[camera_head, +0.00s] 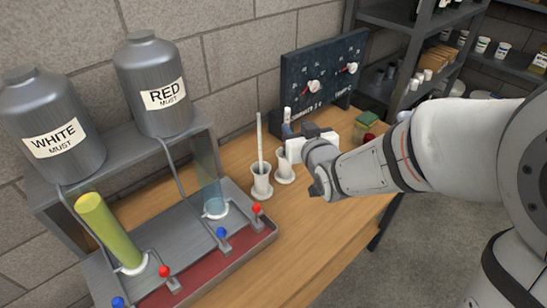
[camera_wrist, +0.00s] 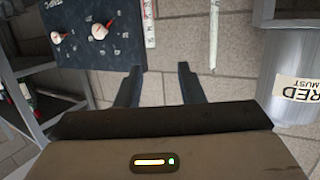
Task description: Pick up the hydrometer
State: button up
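Two slim instruments stand upright in small white cups on the wooden bench. The right one, with a pale marked stem and bluish lower part, looks like the hydrometer (camera_head: 287,128); its marked stem (camera_wrist: 148,22) shows in the wrist view. Its cup (camera_head: 284,174) is partly behind my gripper. The left one is a long thin white rod (camera_head: 260,145), also in the wrist view (camera_wrist: 213,35). My gripper (camera_head: 298,138) is beside the right instrument. In the wrist view its fingers (camera_wrist: 158,68) are open and empty, and the marked stem appears beyond the gap.
The left rod's cup (camera_head: 262,188) stands close by. A dark dial board (camera_head: 322,75) is behind against the wall. Small jars (camera_head: 365,125) sit at right. Bench front is clear.

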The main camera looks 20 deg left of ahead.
aim_at(259, 116)
jog(key=a+y, duration=0.1)
jog(key=a, duration=0.1)
jog(key=s+a+n+y, duration=0.1)
jog(key=a, duration=0.1)
jog(key=s+a+y, duration=0.1)
jog(key=a, duration=0.1)
jog(key=shift+s+a+r+t, duration=0.15)
jog(key=shift+a+r+t, duration=0.15)
jog(key=shift+a+r, duration=0.1)
jog(key=p+x, duration=0.3)
jog(key=x, duration=0.4)
jog(key=shift+f, duration=0.25)
grip_shut()
